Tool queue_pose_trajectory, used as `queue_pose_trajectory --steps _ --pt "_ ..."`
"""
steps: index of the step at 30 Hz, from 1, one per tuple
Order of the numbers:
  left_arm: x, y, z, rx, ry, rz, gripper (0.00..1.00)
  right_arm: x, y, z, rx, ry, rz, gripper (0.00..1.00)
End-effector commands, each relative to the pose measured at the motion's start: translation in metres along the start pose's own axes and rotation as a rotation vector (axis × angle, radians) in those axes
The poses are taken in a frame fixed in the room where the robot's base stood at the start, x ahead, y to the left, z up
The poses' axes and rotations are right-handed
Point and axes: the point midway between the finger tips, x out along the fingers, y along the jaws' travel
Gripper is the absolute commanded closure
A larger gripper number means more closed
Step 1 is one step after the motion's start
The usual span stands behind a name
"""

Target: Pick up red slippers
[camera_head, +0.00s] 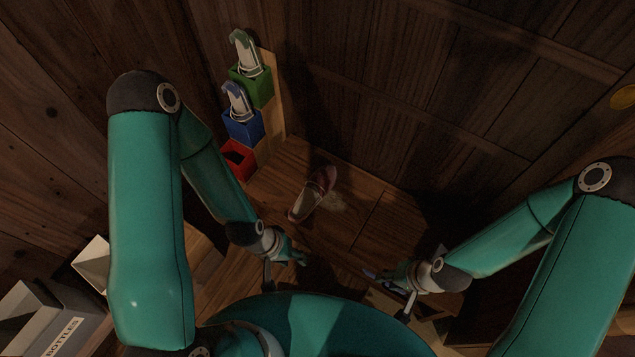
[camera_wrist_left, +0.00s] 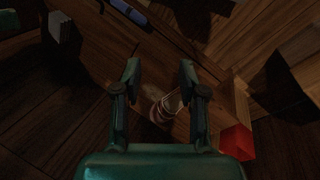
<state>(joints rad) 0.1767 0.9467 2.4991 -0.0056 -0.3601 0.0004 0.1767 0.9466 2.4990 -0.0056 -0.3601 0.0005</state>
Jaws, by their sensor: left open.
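A dark red slipper (camera_head: 322,180) with a pale inner sole lies on the wooden floor in the middle of the head view. It also shows in the left wrist view (camera_wrist_left: 160,109), beyond and between my left fingertips. My left gripper (camera_head: 298,257) is open and empty, below and left of the slipper in the head view, apart from it. In the left wrist view its two fingers (camera_wrist_left: 158,80) stand wide apart. My right gripper (camera_head: 378,274) is low, right of the middle; its jaw is too small and dark to read.
Green (camera_head: 254,91), blue (camera_head: 243,127) and red (camera_head: 237,161) boxes line the left wall. Pale items with green and blue parts stand in the first two; the red one looks empty. A bin labelled BOTTLES (camera_head: 62,335) is at lower left. Floor around the slipper is clear.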

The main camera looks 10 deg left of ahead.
Motion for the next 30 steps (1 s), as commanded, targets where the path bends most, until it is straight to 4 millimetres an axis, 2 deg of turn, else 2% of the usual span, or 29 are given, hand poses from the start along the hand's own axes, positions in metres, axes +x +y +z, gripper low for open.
queue_pose_trajectory --steps 4,8,11,13,17,22,26,30 --pt "0.0 0.0 0.0 0.0 0.0 0.0 0.58 0.0 0.0 0.0 0.0 0.0 0.0 0.68" --pt "0.004 0.0 -0.004 0.006 0.002 0.001 0.37 0.004 0.002 0.0 0.0 0.0 0.0 0.68" --pt "0.02 0.002 -0.016 0.03 0.001 0.006 0.2 0.017 0.006 0.0 0.0 0.0 0.0 0.68" --pt "0.039 0.009 -0.03 0.064 -0.004 0.01 0.08 0.032 0.012 0.0 0.0 0.0 0.0 0.68" --pt "0.076 0.009 -0.075 0.163 -0.017 0.007 0.06 0.073 0.026 -0.001 0.0 0.0 0.0 0.68" --pt "0.112 0.007 -0.153 0.331 -0.042 -0.05 0.06 0.137 0.049 -0.001 0.0 0.0 0.0 0.68" --pt "0.115 0.006 -0.206 0.435 -0.059 -0.132 0.06 0.181 0.065 -0.001 0.0 0.0 0.0 0.68" --pt "0.101 0.004 -0.248 0.498 -0.069 -0.229 0.06 0.217 0.079 -0.001 0.0 0.0 0.0 0.68"
